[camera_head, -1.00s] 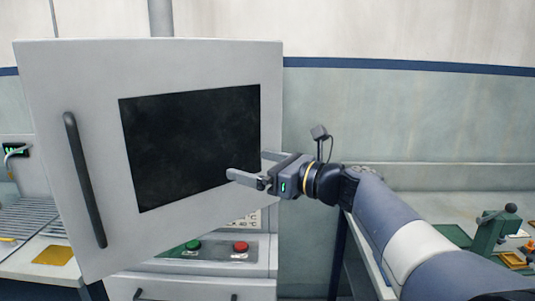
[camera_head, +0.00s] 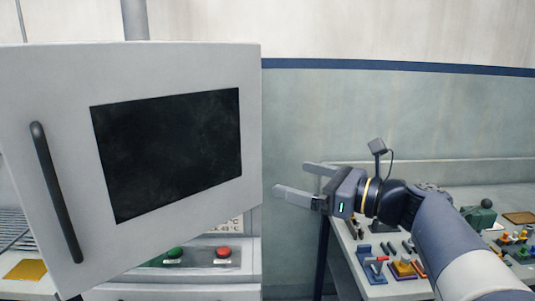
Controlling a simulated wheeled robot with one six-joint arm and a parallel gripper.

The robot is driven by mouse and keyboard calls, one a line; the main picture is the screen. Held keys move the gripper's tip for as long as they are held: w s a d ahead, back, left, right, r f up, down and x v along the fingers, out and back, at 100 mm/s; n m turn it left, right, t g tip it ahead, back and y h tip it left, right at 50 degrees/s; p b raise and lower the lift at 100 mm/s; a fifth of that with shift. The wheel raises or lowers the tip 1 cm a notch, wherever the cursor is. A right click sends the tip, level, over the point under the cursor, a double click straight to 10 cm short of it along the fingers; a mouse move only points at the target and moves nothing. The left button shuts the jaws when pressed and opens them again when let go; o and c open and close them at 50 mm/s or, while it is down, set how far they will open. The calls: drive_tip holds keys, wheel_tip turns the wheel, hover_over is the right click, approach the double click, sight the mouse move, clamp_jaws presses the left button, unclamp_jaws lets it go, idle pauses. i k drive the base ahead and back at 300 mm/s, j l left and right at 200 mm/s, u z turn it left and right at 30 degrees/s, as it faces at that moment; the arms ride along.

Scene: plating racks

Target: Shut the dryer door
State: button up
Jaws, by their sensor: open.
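The dryer door (camera_head: 180,222) is a light grey panel that stands open at the left. It has a dark window (camera_head: 168,152) and a long dark vertical handle (camera_head: 56,192) near its left edge. The door hides most of the dryer body. My gripper (camera_head: 292,180) is open and empty, to the right of the door's right edge, with its fingers pointing left. The fingers look apart from the door.
Below the door a panel carries a green button (camera_head: 174,253) and a red button (camera_head: 223,253). A bench at the right (camera_head: 375,290) holds several small tools and fixtures. A yellow plate (camera_head: 26,270) lies at the lower left. Bare wall (camera_head: 330,110) shows behind my gripper.

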sight(118, 155)
drive_tip(key=z, duration=3.1)
drive_tip(key=k, duration=1.3)
